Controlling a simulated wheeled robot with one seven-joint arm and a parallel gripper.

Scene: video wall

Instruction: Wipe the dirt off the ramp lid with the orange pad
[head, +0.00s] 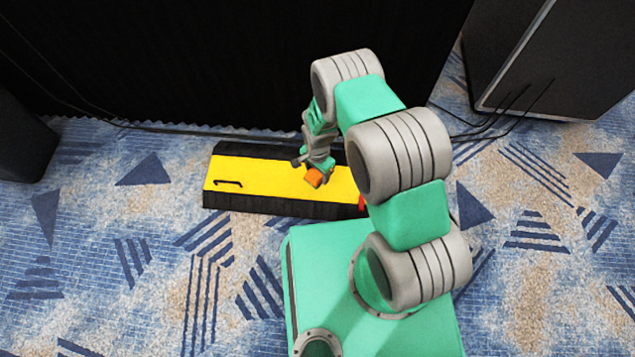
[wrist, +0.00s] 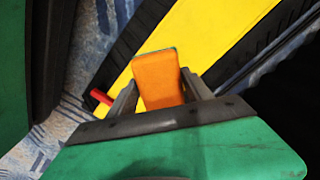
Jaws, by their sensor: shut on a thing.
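The ramp has a yellow lid (head: 265,178) between black ridged edges and lies on the carpet. The lid also shows in the wrist view (wrist: 215,35). My gripper (head: 313,168) is over the right half of the lid, pointing down. It is shut on the orange pad (wrist: 159,78), which sticks out between the two fingers. In the head view the orange pad (head: 314,178) is at or just above the lid; I cannot tell if it touches. A thin dark bracket-shaped mark (head: 228,183) is at the lid's left end. I see no clear dirt, and my arm hides the lid's right end.
A red piece (head: 361,203) is at the ramp's right front, also in the wrist view (wrist: 101,96). Black cables (head: 190,131) run along the floor behind the ramp, before a dark wall. A dark cabinet (head: 545,60) stands at back right. Carpet left of the ramp is clear.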

